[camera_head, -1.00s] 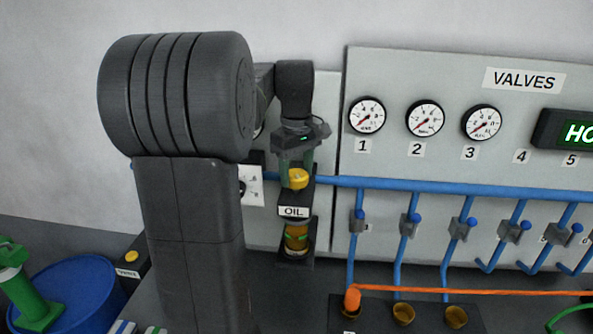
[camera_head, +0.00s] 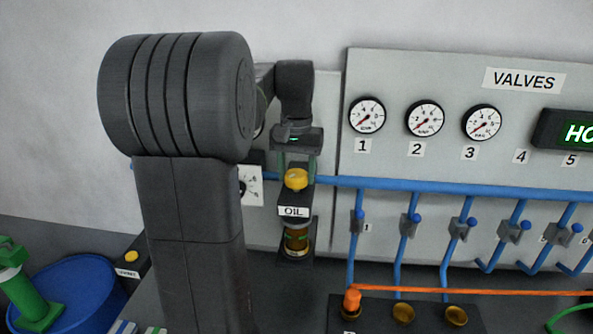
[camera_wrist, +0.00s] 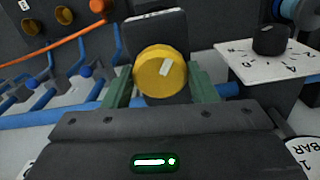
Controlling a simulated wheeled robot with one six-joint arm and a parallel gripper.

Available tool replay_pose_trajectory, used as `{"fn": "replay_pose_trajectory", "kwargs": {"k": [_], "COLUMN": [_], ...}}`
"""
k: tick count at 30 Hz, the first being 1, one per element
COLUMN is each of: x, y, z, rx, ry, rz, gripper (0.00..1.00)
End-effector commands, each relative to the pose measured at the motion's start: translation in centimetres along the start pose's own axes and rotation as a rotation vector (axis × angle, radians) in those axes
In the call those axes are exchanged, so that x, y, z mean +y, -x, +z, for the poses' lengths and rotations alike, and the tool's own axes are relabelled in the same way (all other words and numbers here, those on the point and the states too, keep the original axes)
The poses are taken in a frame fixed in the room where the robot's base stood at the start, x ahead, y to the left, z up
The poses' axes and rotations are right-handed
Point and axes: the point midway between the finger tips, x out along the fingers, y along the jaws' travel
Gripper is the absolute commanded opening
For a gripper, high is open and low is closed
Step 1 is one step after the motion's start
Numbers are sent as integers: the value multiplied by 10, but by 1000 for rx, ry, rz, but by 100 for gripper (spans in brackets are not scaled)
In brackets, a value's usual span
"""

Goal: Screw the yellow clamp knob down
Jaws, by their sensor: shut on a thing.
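The yellow clamp knob (camera_head: 297,179) sits on top of the dark block labelled OIL (camera_head: 293,211). In the wrist view the round yellow knob (camera_wrist: 160,71) shows a pale mark on its face. My gripper (camera_head: 297,172) reaches down from above, and its two green fingers stand on either side of the knob. In the wrist view my gripper (camera_wrist: 160,86) is shut on the knob, one finger at each side. A brass and glass part (camera_head: 297,241) with a green band sits below the OIL label.
A blue pipe (camera_head: 420,186) runs behind the knob, with several blue valve branches to the right. A dial plate (camera_wrist: 270,62) with a black knob is close beside my gripper. An orange hose (camera_head: 470,290) crosses the lower right.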

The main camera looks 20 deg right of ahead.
Motion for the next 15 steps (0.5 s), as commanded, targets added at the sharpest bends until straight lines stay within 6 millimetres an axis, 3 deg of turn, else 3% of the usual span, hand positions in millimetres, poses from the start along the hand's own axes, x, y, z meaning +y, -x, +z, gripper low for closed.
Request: {"fn": "replay_pose_trajectory", "kwargs": {"k": [15], "x": [0], "y": [1], "z": [0], "rx": [4], "ry": [-490], "rz": [0], "gripper": [29]}}
